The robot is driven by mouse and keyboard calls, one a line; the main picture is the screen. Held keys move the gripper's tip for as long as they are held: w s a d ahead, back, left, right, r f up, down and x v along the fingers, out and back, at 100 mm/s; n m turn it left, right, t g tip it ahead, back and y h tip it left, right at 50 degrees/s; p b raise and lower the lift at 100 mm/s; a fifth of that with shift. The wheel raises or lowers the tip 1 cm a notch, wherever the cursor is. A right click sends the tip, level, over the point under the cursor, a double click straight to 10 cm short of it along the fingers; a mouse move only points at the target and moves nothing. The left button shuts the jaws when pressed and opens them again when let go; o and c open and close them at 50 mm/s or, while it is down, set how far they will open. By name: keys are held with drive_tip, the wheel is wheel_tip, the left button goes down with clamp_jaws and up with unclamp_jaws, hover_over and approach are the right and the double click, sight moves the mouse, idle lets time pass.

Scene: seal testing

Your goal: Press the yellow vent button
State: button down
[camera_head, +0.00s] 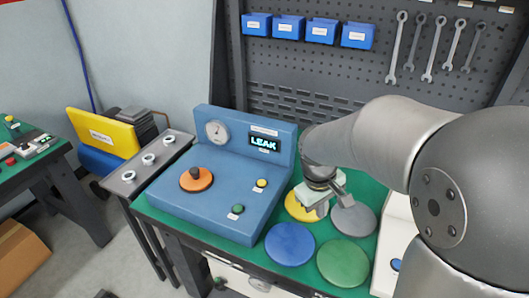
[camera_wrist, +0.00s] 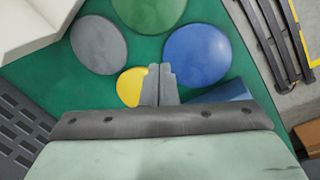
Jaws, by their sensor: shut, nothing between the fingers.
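The blue test station (camera_head: 215,205) stands on the green bench top, with a gauge and a display reading LEAK on its back panel. The yellow vent button (camera_head: 261,184) is on its top face at the right, above and right of a green button (camera_head: 237,209). An orange disc with a dark knob (camera_head: 196,179) sits at its left. My gripper (camera_head: 322,207) is shut and empty, right of the station, above the yellow disc. In the wrist view its fingers (camera_wrist: 160,72) are together over the green mat. The yellow button does not show there; only a blue corner (camera_wrist: 222,93) shows.
Yellow (camera_head: 303,205), grey (camera_head: 353,218), blue (camera_head: 290,243) and green (camera_head: 343,262) discs lie flat on the bench right of the station. A white device (camera_head: 396,235) stands at the right. A grey rail with knobs (camera_head: 148,161) is left of the station.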

drive_tip(key=w+a+n+t+h+p, duration=0.1)
drive_tip(key=w+a+n+h+p, duration=0.2)
drive_tip(key=w, duration=0.5)
drive_tip(key=w+a+n+t, duration=0.2)
drive_tip(key=w+a+n, duration=0.2)
drive_tip(key=w+a, duration=0.25)
drive_tip(key=n+t+h+p, duration=0.1)
drive_tip(key=n+t+h, duration=0.1)
drive_tip(key=n+t, duration=0.15)
hover_over(259, 183)
drive_tip(key=shift+a+r+n+g, duration=0.1)
drive_tip(key=shift+r+n+g, duration=0.25)
drive_tip(key=shift+g, duration=0.1)
drive_tip(key=shift+f, duration=0.15)
drive_tip(key=shift+f+b, duration=2.7)
drive_tip(key=shift+f, duration=1.65)
drive_tip(key=shift+f+b, duration=0.3)
drive_tip(key=shift+f, duration=0.1)
